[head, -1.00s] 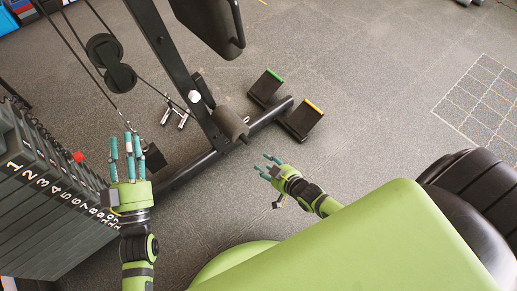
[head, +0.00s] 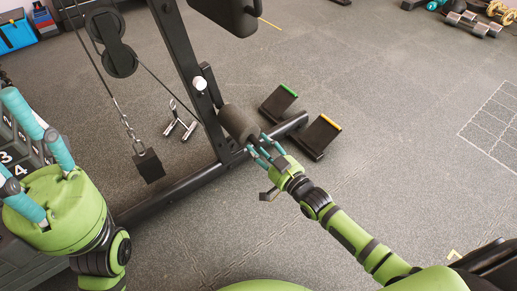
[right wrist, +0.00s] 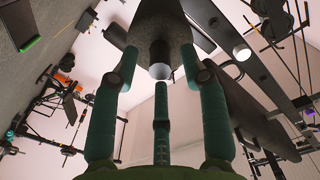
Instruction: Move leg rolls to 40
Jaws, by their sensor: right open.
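The leg roll (head: 238,120) is a dark grey foam cylinder beside the slanted black post of the machine in the head view. A pale round knob (head: 200,84) sits on that post above it. My right gripper (head: 262,152) is open just below and right of the roll. In the right wrist view the roll (right wrist: 160,18) rises beyond the spread teal fingers (right wrist: 160,105); contact cannot be told. My left gripper (head: 38,145) is open and empty at the left, its fingers spread in front of the numbered weight stack (head: 28,150). The number 40 is not readable.
Two black foot plates, one green-edged (head: 278,101) and one orange-edged (head: 320,135), stand right of the machine's base bar (head: 180,180). A cable with a black block (head: 148,165) hangs at left. A metal handle (head: 180,122) lies behind.

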